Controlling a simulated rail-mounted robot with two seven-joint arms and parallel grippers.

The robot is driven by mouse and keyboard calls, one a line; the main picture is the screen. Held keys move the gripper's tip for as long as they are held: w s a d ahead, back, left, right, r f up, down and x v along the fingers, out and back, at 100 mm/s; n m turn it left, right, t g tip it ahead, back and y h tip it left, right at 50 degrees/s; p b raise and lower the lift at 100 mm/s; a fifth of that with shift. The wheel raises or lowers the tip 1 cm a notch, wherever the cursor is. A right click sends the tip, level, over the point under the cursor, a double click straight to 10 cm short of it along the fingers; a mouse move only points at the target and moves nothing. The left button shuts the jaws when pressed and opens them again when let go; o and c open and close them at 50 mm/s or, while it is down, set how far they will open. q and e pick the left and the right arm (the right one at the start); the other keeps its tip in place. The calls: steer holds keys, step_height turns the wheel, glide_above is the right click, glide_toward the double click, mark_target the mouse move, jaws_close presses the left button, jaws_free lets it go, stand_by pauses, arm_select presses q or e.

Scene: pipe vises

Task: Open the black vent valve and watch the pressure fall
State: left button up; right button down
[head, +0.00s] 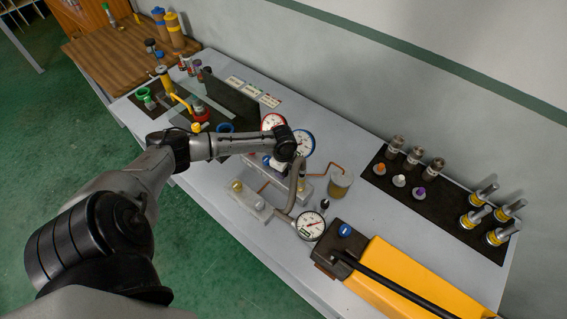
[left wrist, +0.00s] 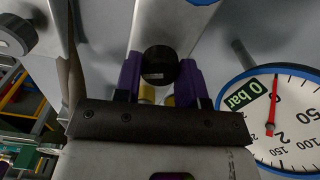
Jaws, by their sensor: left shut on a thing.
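A round black knob (left wrist: 160,66) sits between the purple fingers of my left gripper (left wrist: 159,76) in the left wrist view, and the gripper is shut on it. It looks like the black vent valve; its turn angle is unclear. In the head view my left wrist hides the fingertips and the held knob. A blue-rimmed gauge (head: 304,142) is just right of my wrist; a blue-rimmed gauge (left wrist: 285,118) in the left wrist view has a red needle pointing up and a green label reading "0 bar". My right gripper is not in view.
A red-rimmed gauge (head: 270,121) is behind my wrist. A silver-rimmed gauge (head: 310,226) and a small black knob (head: 324,204) lie in front. A cup (head: 340,184), a yellow pump (head: 406,278) and a dark fitting tray (head: 432,199) are to the right.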

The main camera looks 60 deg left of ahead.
arm_select(q)
steer(key=n+p, duration=0.6)
steer(key=shift+r+n+p, duration=0.3)
steer(key=shift+p, duration=0.1)
steer(key=n+p, duration=0.3)
steer(key=shift+d+f+n, duration=0.1)
steer(key=shift+f+n, duration=0.05)
steer(key=shift+n, duration=0.15)
steer(key=shift+n+p, duration=0.45)
steer(key=shift+n, duration=0.15)
steer(key=shift+f, duration=0.1)
steer(key=o, duration=0.9)
